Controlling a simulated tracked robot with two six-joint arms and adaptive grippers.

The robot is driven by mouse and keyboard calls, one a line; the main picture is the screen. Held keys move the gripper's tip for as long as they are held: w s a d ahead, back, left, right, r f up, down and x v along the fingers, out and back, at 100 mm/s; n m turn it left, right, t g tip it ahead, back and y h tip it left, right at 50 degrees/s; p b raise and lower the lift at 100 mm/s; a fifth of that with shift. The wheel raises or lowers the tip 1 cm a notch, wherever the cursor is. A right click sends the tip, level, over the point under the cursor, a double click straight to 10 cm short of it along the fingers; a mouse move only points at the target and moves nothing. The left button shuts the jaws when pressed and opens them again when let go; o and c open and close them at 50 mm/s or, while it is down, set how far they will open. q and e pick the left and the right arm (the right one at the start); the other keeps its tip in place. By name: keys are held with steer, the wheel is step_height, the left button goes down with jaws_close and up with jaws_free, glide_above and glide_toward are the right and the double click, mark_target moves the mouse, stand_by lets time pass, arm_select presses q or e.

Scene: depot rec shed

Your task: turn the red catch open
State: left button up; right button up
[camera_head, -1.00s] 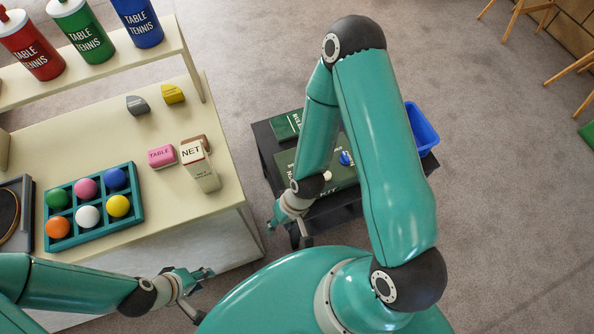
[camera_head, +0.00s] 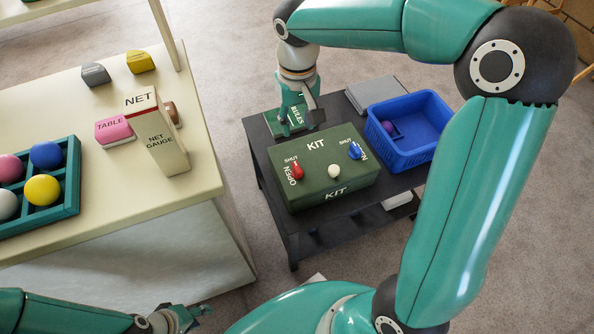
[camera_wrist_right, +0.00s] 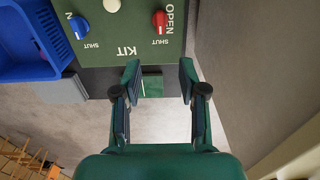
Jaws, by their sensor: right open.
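The green kit box (camera_head: 325,195) lies on a dark low table, its lid facing up. The red catch (camera_head: 296,172) is on the lid's left side, between printed SHUT and OPEN words. In the right wrist view the red catch (camera_wrist_right: 160,20) lines up with its SHUT word. My right gripper (camera_head: 300,118) is open and empty, beyond the box's far edge and apart from the catch. Its spread fingers also show in the wrist view (camera_wrist_right: 160,70). My left gripper (camera_head: 190,318) is at the bottom edge, partly cut off, its fingers spread as far as I can see.
A blue catch (camera_head: 355,150) and a white knob (camera_head: 334,171) share the lid. A green rules book (camera_head: 288,123) lies behind the box, under my right gripper. A blue basket (camera_head: 408,130) and grey block (camera_head: 376,93) stand right. A cream table (camera_head: 215,195) stands left.

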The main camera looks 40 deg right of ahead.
mark_target(297, 167)
step_height(297, 167, down, 16)
steer(key=b, duration=0.4)
steer(key=shift+f, duration=0.25)
jaws_close()
